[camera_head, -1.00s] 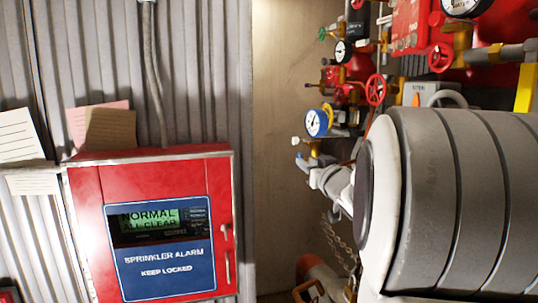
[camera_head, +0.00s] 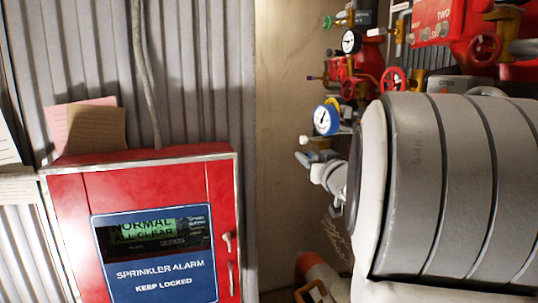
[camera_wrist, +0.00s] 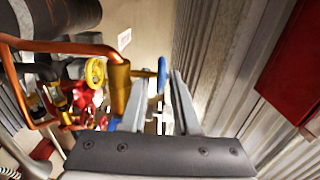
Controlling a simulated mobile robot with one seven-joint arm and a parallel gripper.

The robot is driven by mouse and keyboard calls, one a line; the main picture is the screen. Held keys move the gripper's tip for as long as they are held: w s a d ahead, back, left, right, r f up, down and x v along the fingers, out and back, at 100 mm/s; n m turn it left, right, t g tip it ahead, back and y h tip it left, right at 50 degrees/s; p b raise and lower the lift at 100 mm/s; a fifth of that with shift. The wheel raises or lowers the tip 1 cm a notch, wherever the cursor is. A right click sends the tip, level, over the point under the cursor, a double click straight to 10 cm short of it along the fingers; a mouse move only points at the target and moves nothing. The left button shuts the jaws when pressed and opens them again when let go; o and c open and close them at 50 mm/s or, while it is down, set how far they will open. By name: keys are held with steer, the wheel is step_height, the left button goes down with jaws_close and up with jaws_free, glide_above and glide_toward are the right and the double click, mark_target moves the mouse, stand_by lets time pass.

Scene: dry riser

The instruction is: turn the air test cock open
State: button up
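My gripper (camera_wrist: 158,112) shows in the wrist view with its two grey fingers apart and nothing clearly between them. A yellow handwheel (camera_wrist: 96,72) is farther left. In the head view my gripper (camera_head: 305,158) is small, left of my large grey arm link, below a blue-rimmed gauge (camera_head: 325,119). I cannot tell which fitting is the air test cock; no label for it is readable, and my arm hides part of the pipework.
A red sprinkler alarm cabinet (camera_head: 165,170) stands at left, reading normal, all clear. Red valves with a red handwheel (camera_head: 393,80) and another gauge (camera_head: 351,41) fill the upper right. Bare wall (camera_head: 285,90) lies between. Corrugated metal (camera_wrist: 225,70) stands right of my fingers.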

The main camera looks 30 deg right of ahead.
steer(key=shift+w, duration=0.2)
jaws_close()
steer(key=shift+r+g+p, duration=0.3)
steer(key=shift+p, duration=0.95)
steer(key=p, duration=0.2)
steer(key=shift+r+y+p, duration=0.15)
steer(key=shift+y+p, duration=0.15)
steer(key=g+p, duration=0.2)
steer(key=p, duration=0.4)
steer(key=shift+w, duration=0.1)
steer(key=g+p, duration=0.1)
steer(key=p, duration=0.1)
steer(key=g+p, duration=0.1)
steer(key=p, duration=0.1)
steer(key=shift+w+d+f+y, duration=0.1)
steer(key=shift+f+y, duration=0.2)
steer(key=shift+y, duration=0.1)
steer(key=shift+f+g+p, duration=0.1)
steer(key=shift+g+p, duration=0.3)
steer(key=shift+g, duration=0.2)
steer(key=shift+f+g, duration=0.15)
steer(key=shift+g, duration=0.65)
